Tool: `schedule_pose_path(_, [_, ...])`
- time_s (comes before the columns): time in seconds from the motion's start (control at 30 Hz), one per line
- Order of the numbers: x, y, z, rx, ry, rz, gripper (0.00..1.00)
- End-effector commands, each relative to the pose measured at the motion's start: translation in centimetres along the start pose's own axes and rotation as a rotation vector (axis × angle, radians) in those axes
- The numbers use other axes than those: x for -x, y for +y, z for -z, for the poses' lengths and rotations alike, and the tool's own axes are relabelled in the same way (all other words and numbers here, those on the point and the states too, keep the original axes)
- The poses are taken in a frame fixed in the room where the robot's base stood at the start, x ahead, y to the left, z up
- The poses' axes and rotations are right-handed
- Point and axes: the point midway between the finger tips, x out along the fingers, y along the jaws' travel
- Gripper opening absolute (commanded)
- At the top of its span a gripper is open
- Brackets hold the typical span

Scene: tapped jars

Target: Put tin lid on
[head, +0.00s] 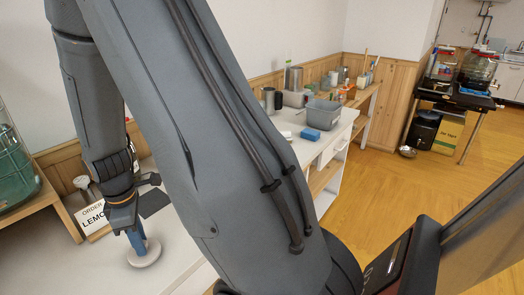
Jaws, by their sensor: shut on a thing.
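My gripper (137,235) is at the lower left, pointing down over the pale counter (185,268). A pale round disc (145,259), which looks like the tin lid, is directly under the fingertips. A blue part shows between the gripper and the disc; I cannot tell whether it is a finger or a knob. The gripper is shut on the disc or its knob. I cannot tell whether the disc touches the counter. No open tin is clearly seen; my arm hides much of the middle.
A sign (93,217) reading "ORDER LEMO" and a small metal vessel (82,184) stand left of the gripper. A green glass jar (14,172) is at the left edge. A grey tub (322,113) and blue sponge (310,134) sit on the far counter.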

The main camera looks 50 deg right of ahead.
Motion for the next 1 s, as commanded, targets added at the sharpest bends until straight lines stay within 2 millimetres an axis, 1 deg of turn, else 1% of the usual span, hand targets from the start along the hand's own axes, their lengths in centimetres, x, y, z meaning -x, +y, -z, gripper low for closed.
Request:
schedule_pose_path(0.1, [0.9,-0.1,0.0,0.0,0.0,0.0,0.02])
schedule_pose_path(1.0, [5.6,0.0,0.0,0.0,0.0,0.0,0.02])
